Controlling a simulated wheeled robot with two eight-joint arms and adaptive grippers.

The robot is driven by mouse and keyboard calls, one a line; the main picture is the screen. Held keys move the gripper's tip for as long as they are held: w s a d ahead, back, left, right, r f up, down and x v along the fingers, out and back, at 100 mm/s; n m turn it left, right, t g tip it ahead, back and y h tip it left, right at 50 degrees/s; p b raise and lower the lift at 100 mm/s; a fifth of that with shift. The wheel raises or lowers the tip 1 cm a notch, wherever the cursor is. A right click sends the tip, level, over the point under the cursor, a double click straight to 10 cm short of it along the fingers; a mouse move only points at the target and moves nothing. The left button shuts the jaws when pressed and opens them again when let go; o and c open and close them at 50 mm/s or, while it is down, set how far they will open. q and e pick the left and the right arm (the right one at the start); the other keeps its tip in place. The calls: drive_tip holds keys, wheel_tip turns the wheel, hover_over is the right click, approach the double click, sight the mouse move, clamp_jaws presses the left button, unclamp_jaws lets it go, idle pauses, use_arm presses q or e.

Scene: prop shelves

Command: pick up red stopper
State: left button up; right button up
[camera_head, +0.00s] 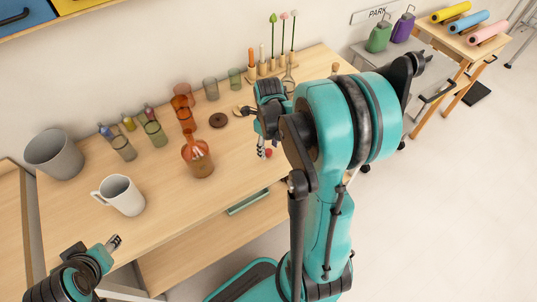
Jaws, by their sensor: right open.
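A small red round thing, which looks like the red stopper (268,153), lies on the wooden table near its front edge. My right gripper (261,149) points down right beside it, on its left. It is open, and I cannot tell whether it touches the stopper. The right arm hides part of the table around and behind it. My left gripper (114,243) is low at the left, in front of the table and far from the stopper. Its fingers are too small to read.
An orange glass decanter (197,160), a white mug (119,195) and a grey pot (54,154) stand left on the wooden table (190,215). Several small glasses and a dark brown ring (218,120) stand behind. A wooden rack (268,68) holds tools at the back.

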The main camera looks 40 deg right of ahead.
sight(269, 151)
wheel_tip(269, 151, down, 3)
drive_tip(key=shift+w+d+f+b, duration=0.1)
drive_tip(key=shift+f+b, duration=0.05)
drive_tip(key=shift+b, duration=0.35)
drive_tip(key=shift+c, duration=0.4)
drive_tip(key=c, duration=0.7)
drive_tip(key=shift+r, duration=0.25)
